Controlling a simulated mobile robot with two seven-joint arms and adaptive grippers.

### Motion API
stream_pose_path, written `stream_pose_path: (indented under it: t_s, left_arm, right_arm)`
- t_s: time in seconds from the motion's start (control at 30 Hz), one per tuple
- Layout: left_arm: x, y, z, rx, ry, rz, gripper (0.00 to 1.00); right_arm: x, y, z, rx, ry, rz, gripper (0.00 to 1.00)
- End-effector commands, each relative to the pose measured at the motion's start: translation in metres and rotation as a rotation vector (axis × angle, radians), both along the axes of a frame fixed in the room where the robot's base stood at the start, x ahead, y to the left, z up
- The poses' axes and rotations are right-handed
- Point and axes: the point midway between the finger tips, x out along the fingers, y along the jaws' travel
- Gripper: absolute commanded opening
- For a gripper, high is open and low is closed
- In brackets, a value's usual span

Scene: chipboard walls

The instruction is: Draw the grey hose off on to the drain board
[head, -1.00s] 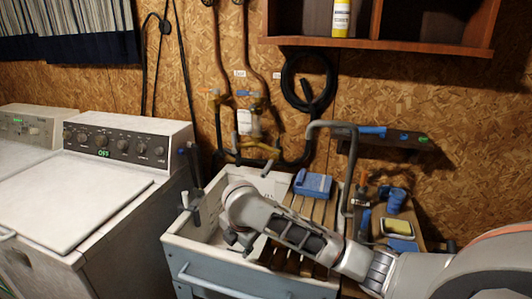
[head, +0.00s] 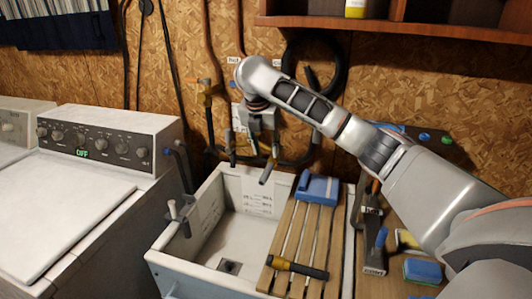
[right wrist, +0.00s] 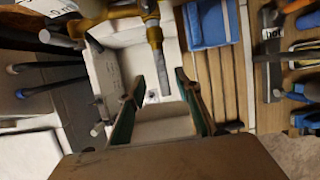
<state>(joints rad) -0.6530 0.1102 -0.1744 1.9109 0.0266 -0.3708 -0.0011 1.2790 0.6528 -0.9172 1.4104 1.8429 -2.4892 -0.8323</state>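The drain board (head: 288,228), made of wooden slats, lies over the right part of the white sink (head: 190,247). A grey tube end (head: 268,172), which I take for the grey hose, hangs slanting down from a brass tap above the sink; it also shows in the right wrist view (right wrist: 163,78). My right gripper (head: 252,158) is up by this tap. In the right wrist view its fingers (right wrist: 157,92) are apart with nothing gripped, and the tube end shows near the gap between them. Contact cannot be told. My left gripper is not in view.
A blue block (head: 318,188) sits at the board's far end. Tools and a sponge (head: 422,270) lie at right. A washer (head: 110,150) stands at left. The basin is clear.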

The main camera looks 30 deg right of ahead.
Motion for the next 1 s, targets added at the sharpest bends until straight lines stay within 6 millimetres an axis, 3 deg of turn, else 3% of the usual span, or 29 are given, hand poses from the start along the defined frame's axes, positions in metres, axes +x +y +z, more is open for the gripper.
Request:
stream_pose_path:
  t_s: [0.37, 0.8, 1.0]
  left_arm:
    - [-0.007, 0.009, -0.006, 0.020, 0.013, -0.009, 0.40]
    - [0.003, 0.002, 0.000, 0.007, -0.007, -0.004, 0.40]
    - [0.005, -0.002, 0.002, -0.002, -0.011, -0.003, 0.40]
  right_arm:
    - [0.007, -0.008, -0.036, 0.002, 0.002, -0.001, 0.33]
    - [0.017, -0.020, -0.078, 0.001, 0.001, -0.002, 0.33]
    - [0.021, -0.023, -0.089, 0.000, 0.000, -0.001, 0.33]
